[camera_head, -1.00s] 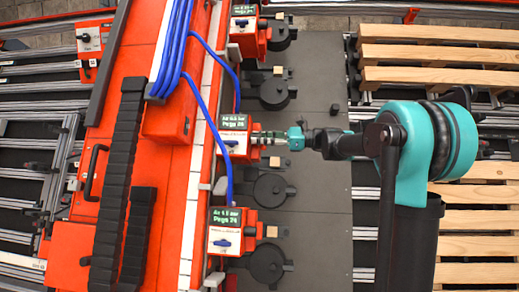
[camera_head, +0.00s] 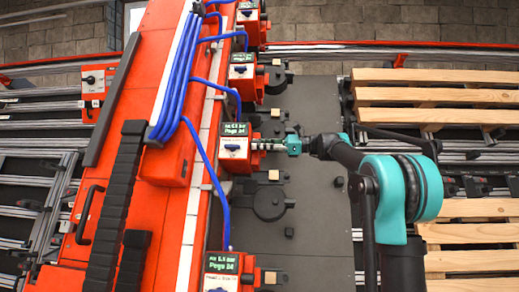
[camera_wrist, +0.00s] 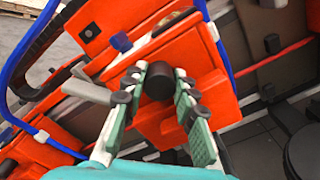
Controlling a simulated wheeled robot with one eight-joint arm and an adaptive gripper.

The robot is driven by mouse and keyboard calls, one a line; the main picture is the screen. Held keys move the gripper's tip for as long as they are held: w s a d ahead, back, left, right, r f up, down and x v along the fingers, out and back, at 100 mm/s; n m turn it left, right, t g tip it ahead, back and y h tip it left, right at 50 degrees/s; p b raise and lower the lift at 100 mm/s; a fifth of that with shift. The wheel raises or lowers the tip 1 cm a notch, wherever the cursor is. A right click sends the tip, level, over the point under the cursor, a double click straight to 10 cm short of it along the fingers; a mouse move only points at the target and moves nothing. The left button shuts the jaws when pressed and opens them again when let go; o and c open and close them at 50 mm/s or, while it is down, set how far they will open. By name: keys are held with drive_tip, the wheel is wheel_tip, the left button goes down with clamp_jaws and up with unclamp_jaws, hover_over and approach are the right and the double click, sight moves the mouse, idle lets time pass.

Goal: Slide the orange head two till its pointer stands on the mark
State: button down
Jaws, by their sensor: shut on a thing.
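The gripped orange head (camera_head: 233,158) sits on the long orange beam in the head view, with a small green display on top. My gripper (camera_head: 270,145) reaches it from the right. In the wrist view my gripper (camera_wrist: 160,92) has its two mint fingers around a dark round knob (camera_wrist: 158,80) on the orange head (camera_wrist: 180,62). The fingers are shut on this knob. A pale strip (camera_head: 192,215) runs along the beam beside the heads. I cannot make out the pointer or the mark in either view.
Another orange head (camera_head: 240,75) stands farther up the beam, and one (camera_head: 220,270) nearer the bottom. Blue hoses (camera_head: 208,165) loop to the heads. Dark round fixtures (camera_head: 270,203) stand on the grey plate (camera_head: 310,220). Wooden pallets (camera_head: 440,95) lie at right.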

drive_tip(key=c, duration=1.5)
unclamp_jaws()
drive_tip(key=shift+o, duration=0.2)
drive_tip(key=shift+d, duration=0.1)
drive_tip(key=d, duration=1.2)
drive_tip(key=shift+s, duration=0.2)
drive_tip(key=shift+f, duration=0.1)
